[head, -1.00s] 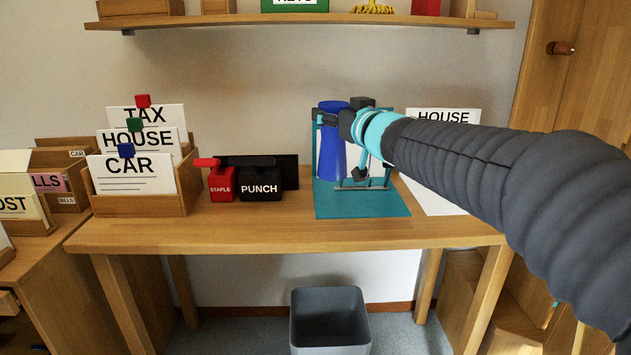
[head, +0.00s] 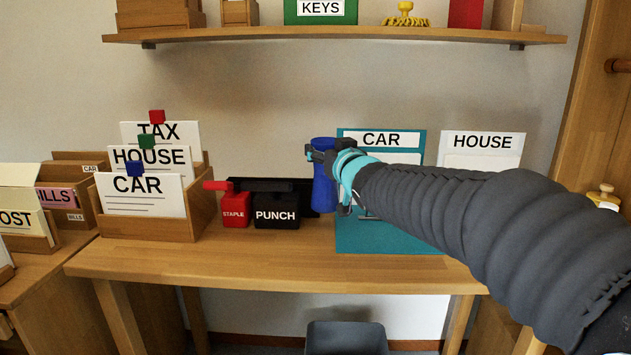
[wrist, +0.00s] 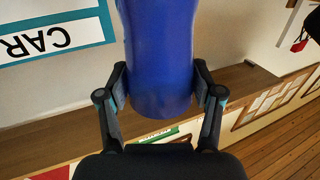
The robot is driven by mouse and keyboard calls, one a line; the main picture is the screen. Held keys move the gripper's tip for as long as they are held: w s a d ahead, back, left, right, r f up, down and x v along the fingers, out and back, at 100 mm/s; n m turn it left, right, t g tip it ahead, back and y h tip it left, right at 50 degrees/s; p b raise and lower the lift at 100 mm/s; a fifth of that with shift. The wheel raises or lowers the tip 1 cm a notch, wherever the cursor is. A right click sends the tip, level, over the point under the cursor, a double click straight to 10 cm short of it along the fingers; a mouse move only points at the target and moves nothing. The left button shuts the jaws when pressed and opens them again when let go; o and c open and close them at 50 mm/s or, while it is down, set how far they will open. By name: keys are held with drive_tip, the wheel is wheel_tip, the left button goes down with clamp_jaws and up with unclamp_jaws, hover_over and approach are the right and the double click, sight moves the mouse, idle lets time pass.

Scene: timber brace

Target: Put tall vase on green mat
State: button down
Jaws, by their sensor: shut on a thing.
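The tall blue vase (head: 324,190) is upright above the back of the desk, left of a teal panel labelled CAR (head: 382,138). My gripper (head: 323,155) is shut on its upper part. In the wrist view the vase (wrist: 160,55) sits between both fingers of my gripper (wrist: 160,100). I cannot tell whether its base touches the desk. A flat teal area (head: 390,240) on the desk runs below the panel; it is the only mat-like green thing in view, partly hidden by my arm.
A black punch (head: 277,210) and red stapler (head: 234,208) stand left of the vase, before a black tray. A wooden file box (head: 150,222) is further left. A HOUSE sheet (head: 482,150) is at right. The desk front (head: 270,260) is clear. A shelf (head: 340,37) hangs above.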

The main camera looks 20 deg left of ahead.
sight(317, 176)
drive_tip(key=a+f, duration=0.1)
drive_tip(key=a, duration=0.2)
drive_tip(key=shift+f, duration=0.35)
drive_tip(key=shift+d+f+b, duration=0.1)
drive_tip(key=shift+f+b, duration=0.3)
drive_tip(key=shift+f, duration=1.65)
drive_tip(key=shift+c, duration=2.2)
unclamp_jaws()
drive_tip(key=b+v, duration=0.1)
drive_tip(key=v, duration=1.1)
drive_tip(key=shift+d, duration=0.1)
